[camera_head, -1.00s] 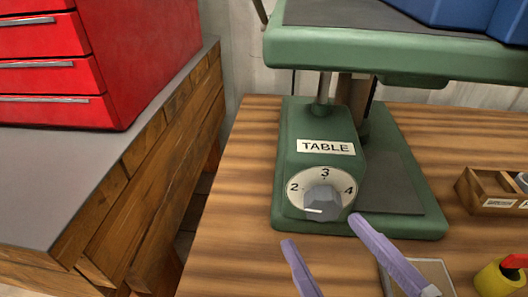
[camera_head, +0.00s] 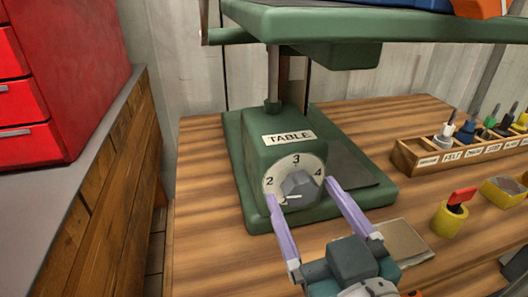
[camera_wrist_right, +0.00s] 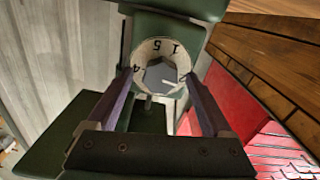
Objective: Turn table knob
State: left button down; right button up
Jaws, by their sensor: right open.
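The table knob (camera_head: 299,187) is a grey faceted knob on a white dial (camera_head: 282,173) marked 2, 3 and 4 in the head view. It sits on the sloped front of a green machine with a TABLE label (camera_head: 289,139). The knob's white mark points to the lower left. My right gripper (camera_head: 303,190) is open, with its purple fingers on either side of the knob. In the right wrist view the knob (camera_wrist_right: 161,76) lies between and beyond the fingertips (camera_wrist_right: 165,80); I cannot tell whether they touch it. My left gripper is not in view.
A green upper table (camera_head: 370,28) overhangs the knob. A wooden rack (camera_head: 450,158) with several labelled tools stands right on the workbench. A red cabinet (camera_head: 75,80) is left.

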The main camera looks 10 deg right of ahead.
jog(key=shift+w, duration=0.3)
grip_shut()
dwell(0.6)
